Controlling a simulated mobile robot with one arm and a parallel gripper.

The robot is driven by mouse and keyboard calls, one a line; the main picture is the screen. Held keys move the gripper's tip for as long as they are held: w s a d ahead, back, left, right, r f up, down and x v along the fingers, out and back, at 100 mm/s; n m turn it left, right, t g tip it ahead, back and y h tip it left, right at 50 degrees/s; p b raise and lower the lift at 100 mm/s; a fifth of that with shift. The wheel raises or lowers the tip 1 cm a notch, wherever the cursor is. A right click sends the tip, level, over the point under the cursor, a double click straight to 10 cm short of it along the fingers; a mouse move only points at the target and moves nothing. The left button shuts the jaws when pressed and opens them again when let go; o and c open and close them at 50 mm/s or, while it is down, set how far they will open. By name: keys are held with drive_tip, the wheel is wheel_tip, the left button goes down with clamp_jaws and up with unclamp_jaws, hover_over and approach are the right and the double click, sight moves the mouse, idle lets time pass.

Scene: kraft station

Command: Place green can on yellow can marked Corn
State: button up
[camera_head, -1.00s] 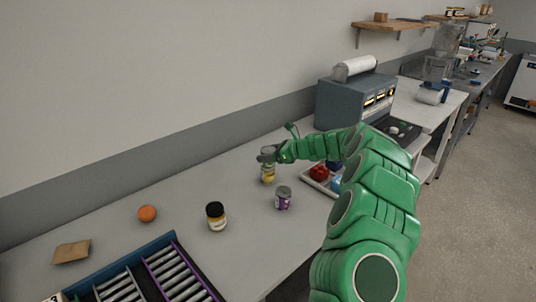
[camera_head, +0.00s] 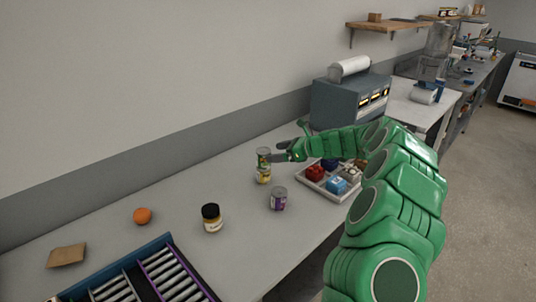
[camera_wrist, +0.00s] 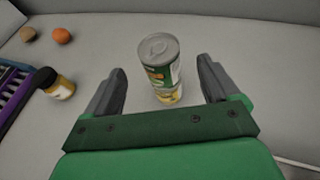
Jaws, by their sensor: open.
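The green can (camera_head: 263,156) stands upright on top of the yellow can (camera_head: 263,177), the two making a short stack on the table. In the wrist view the green can (camera_wrist: 162,68) shows its grey lid and green label, with a strip of the yellow can (camera_wrist: 170,98) below it. The word on the yellow can is too small to read. My gripper (camera_head: 279,156) is open, just right of the green can at its height. In the wrist view the stack appears between the two spread fingers (camera_wrist: 160,70), with space on both sides.
A purple can (camera_head: 278,199) stands in front of the stack. A tray (camera_head: 314,185) of colored items lies to the right. A dark-lidded jar (camera_head: 212,219), an orange (camera_head: 142,216) and a blue-edged rack (camera_head: 118,262) are to the left. A grey machine (camera_head: 345,101) stands behind.

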drive_tip(key=shift+v, duration=2.8)
drive_tip(key=shift+a+r, duration=0.1)
